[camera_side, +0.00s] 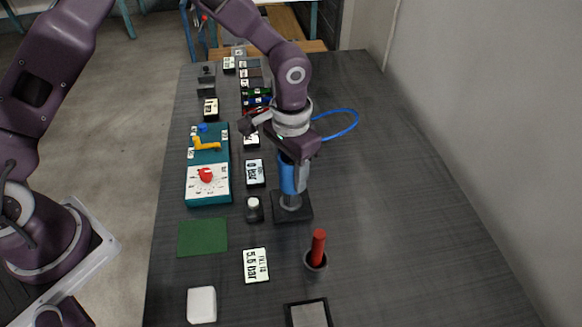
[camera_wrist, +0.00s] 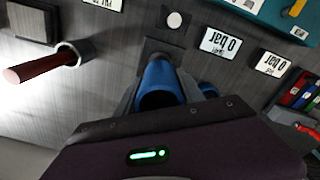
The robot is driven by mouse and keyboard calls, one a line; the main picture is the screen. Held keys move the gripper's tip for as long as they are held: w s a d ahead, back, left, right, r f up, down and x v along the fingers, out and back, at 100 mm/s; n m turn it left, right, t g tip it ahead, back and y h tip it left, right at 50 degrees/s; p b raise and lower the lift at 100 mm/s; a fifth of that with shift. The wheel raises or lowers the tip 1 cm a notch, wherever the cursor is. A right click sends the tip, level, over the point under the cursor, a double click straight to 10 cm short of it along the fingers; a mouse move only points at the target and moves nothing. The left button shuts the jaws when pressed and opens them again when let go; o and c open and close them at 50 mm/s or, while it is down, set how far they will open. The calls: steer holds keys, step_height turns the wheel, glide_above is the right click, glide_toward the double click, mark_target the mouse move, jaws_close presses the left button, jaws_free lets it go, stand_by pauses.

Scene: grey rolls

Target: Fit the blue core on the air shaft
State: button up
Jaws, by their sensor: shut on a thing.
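The blue core (camera_side: 287,178) is upright in my gripper (camera_side: 294,182), which is shut on it. In the wrist view the core (camera_wrist: 158,78) shows its open, hollow near end. The grey air shaft (camera_side: 291,202) stands on a dark square base (camera_side: 292,213) directly below the core. Only a short grey length of the shaft shows between core and base in the side view. I cannot tell whether the shaft's upper end is inside the core; the core and fingers hide it. The base (camera_wrist: 163,46) also shows beyond the core in the wrist view.
A red-handled tool (camera_side: 318,243) stands in a dark cup in front. A "0 bar" display (camera_side: 255,173) and teal valve panel (camera_side: 208,165) lie further left. The table's right side is clear.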

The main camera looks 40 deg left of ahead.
mark_target(291, 188)
steer(key=shift+f, duration=2.5)
steer(key=o, duration=1.5)
steer(key=shift+f, duration=0.1)
steer(key=shift+c, duration=0.2)
step_height(291, 188, up, 7)
steer(key=shift+r, duration=0.1)
